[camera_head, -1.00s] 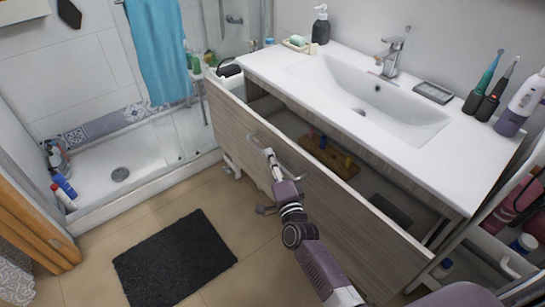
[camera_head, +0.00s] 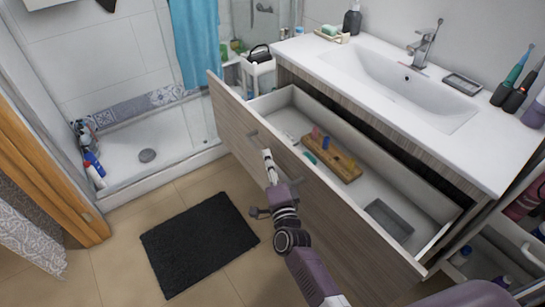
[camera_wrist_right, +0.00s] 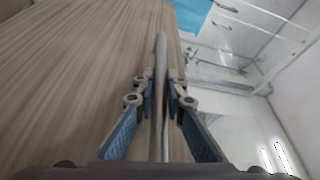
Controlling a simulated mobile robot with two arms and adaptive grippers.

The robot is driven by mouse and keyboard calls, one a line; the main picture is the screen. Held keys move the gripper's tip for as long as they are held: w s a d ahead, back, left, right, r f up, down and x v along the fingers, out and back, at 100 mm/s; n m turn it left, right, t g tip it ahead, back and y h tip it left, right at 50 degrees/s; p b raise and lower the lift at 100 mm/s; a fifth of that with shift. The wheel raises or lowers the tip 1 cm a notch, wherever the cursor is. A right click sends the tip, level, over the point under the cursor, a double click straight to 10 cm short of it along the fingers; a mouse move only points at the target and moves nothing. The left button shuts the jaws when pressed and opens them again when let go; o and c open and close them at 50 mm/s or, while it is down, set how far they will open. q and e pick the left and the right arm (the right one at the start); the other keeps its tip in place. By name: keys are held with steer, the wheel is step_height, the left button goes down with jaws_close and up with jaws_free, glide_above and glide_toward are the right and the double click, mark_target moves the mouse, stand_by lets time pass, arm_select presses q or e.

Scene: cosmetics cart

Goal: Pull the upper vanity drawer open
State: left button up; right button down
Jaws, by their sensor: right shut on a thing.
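The upper vanity drawer (camera_head: 235,122) has a wood-grain front and stands well out from under the white sink top in the head view. Its white inside is widely exposed. My right gripper (camera_head: 268,158) is at the outer face of the front. In the right wrist view, my right gripper (camera_wrist_right: 160,100) has its blue fingers closed around the metal bar handle (camera_wrist_right: 161,50), beside the wood-grain front. In the head view the arm covers part of the front and most of the handle. My left gripper is not in view.
Inside the drawer lie a wooden holder (camera_head: 333,160) with small coloured items and a grey tray (camera_head: 389,220). A dark mat (camera_head: 200,243) lies on the floor. The shower tray (camera_head: 160,165) is at left, a shelf unit (camera_head: 505,252) at right. Tiled floor is clear around the mat.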

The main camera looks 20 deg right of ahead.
steer(key=shift+s+a, duration=0.15)
steer(key=shift+a, duration=0.2)
steer(key=c, duration=2)
jaws_free()
steer(key=shift+o, duration=0.2)
steer(key=s+f, duration=0.1)
steer(key=s, duration=1.1)
steer(key=shift+a, duration=0.2)
